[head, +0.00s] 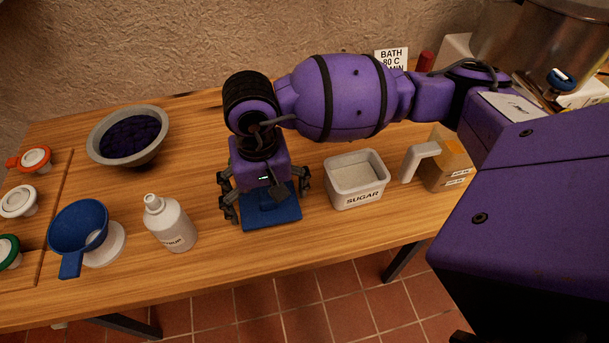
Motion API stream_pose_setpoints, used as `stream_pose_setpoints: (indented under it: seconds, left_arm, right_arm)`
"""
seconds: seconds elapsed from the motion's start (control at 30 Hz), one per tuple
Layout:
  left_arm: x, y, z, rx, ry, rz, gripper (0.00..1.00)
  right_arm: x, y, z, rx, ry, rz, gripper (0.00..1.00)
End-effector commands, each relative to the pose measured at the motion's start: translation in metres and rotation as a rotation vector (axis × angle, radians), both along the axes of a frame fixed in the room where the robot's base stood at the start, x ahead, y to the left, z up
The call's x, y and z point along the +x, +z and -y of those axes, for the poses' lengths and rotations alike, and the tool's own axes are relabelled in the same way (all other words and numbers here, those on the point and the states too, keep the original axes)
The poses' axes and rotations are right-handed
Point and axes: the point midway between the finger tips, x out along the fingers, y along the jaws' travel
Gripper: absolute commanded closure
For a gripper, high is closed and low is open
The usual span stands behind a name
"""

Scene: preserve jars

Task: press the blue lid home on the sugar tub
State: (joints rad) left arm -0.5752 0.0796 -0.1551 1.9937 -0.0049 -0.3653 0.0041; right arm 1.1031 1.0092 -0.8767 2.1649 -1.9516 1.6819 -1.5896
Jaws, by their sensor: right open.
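The sugar tub (357,196) is a white square tub labelled SUGAR. It stands upright and open on the table, with pale contents showing inside. The blue lid (272,220) is a flat blue square lying on the table to the left of the tub, apart from it. My right gripper (267,199) points down over the lid. Its fingers are spread to the lid's left and right sides. The gripper hides the lid's far part, and I cannot tell whether the fingers touch it. My left gripper is not in view.
A white-handled thing (418,158) and a cardboard box (449,168) stand right of the tub. The table's front edge is close.

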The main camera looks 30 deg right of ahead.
Motion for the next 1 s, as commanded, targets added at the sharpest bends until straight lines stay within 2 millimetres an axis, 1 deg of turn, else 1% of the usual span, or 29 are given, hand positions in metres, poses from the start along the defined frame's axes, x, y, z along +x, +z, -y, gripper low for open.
stream_pose_setpoints:
  seconds: [0.07,0.4,0.5,0.6,0.7,1.0]
  left_arm:
    - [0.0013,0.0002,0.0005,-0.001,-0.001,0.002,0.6]
    - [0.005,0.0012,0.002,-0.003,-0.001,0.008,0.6]
    - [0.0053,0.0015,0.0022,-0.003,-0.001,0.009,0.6]
    - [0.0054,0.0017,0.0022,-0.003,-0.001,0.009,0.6]
    - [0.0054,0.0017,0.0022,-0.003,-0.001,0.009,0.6]
    - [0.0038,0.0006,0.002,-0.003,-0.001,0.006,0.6]
  right_arm:
    - [0.0011,0.0012,-0.0005,0.0,0.001,0.003,0.0]
    - [0.0011,0.0013,-0.0007,0.0,0.001,0.002,0.45]
    - [0.0006,0.0005,-0.0008,0.001,0.001,0.001,0.55]
    - [0.0,-0.0007,-0.0008,0.0,0.001,-0.001,0.6]
    - [-0.0007,-0.0022,-0.0007,0.0,0.001,-0.004,0.62]
    - [-0.0022,-0.0052,-0.0007,0.001,0.0,-0.01,0.63]
